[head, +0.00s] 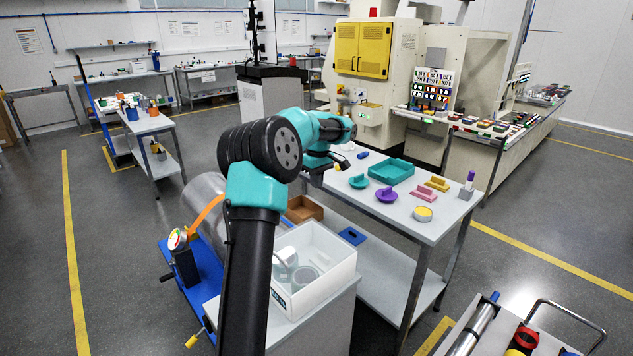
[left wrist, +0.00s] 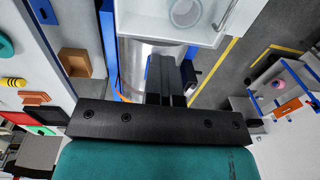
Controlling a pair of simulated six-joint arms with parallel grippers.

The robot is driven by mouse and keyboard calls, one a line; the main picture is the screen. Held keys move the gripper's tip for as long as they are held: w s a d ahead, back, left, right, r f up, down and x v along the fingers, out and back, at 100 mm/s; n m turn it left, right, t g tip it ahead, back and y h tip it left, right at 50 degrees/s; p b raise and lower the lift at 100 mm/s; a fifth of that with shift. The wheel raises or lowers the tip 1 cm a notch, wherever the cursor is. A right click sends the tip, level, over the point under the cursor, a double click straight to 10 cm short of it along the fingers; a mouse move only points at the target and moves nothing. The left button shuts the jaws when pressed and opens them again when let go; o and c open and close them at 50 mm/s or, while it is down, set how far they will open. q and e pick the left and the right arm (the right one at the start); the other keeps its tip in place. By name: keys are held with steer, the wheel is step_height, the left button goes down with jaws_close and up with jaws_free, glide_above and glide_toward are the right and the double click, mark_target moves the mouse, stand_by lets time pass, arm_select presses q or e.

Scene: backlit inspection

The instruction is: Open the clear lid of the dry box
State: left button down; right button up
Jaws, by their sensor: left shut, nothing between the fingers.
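A white open-looking box (head: 318,270) stands on a pale cabinet at the lower middle of the head view. Grey ring-shaped things show inside it. It also shows at the top of the left wrist view (left wrist: 200,38), with a round thing and a curved handle-like bar. I cannot make out the edges of a clear lid. My left gripper (head: 317,180) is above and behind the box in the head view, partly hidden by my arm. In the left wrist view its fingers (left wrist: 168,65) are shut, empty and apart from the box. My right gripper is not in view.
A white table (head: 425,228) right of the box holds a teal tray (head: 391,171) and several small coloured parts. A blue stand (head: 203,270) and a shiny cylinder (head: 205,198) are left of my arm. A brown box (head: 302,209) sits behind the white box.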

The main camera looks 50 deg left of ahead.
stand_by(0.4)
arm_select(q)
steer(key=c, duration=1.2)
jaws_free()
steer(key=shift+o, duration=0.2)
steer(key=shift+r, duration=0.15)
step_height(320, 180, up, 17)
steer(key=w, duration=0.1)
